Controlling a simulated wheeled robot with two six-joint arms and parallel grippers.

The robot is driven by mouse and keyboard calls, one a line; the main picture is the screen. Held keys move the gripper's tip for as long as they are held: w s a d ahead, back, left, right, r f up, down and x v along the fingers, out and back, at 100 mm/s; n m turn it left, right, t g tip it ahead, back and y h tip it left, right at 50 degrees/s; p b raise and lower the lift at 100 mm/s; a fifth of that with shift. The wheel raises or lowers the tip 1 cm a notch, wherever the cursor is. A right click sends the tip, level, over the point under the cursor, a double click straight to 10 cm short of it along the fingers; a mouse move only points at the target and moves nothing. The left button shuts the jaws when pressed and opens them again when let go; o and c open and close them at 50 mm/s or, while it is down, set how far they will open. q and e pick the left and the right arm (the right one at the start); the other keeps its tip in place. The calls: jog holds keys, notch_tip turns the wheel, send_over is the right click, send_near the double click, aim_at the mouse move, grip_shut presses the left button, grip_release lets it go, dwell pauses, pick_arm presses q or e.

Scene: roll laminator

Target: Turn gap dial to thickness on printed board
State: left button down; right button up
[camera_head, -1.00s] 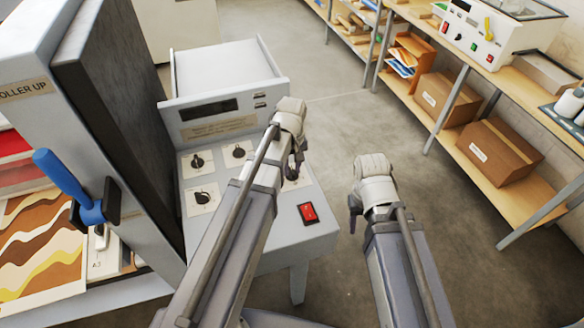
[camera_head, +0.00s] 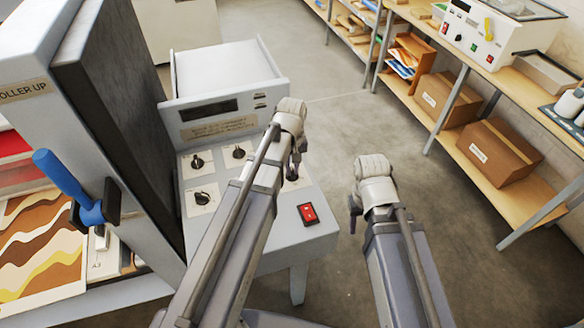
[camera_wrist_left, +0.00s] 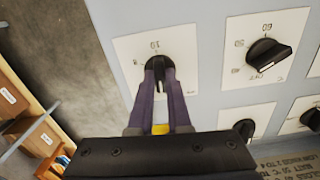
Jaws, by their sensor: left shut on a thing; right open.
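The grey control panel (camera_head: 262,222) carries several black dials on white squares. My left gripper (camera_head: 292,172) points down at the dial near the panel's right side. In the left wrist view my left gripper (camera_wrist_left: 160,92) is shut on this black dial (camera_wrist_left: 157,64), with a "10" printed above it. The fingers hide much of the dial and its pointer. My right gripper (camera_head: 355,212) hangs right of the panel, away from the machine, open with its fingers barely visible. A printed plate (camera_wrist_left: 285,158) shows in the wrist view, its text too small to read surely.
Other dials (camera_head: 197,160) (camera_wrist_left: 268,54) stand close by on the panel. A red switch (camera_head: 308,212) lies near its front edge. A blue-handled lever (camera_head: 62,178) is on the left frame. Shelves with cardboard boxes (camera_head: 497,152) are at right, with open floor between.

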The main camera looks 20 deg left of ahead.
aim_at(292, 171)
pick_arm(q)
jog(key=m, duration=1)
jog(key=shift+m, duration=0.3)
dwell(0.4)
jog(key=c, duration=0.9)
grip_release()
jog(key=shift+o, duration=0.2)
jog(key=shift+r, duration=0.15)
notch_tip(292, 171, up, 8)
jog(key=p, duration=0.8)
jog(key=shift+f, duration=0.2)
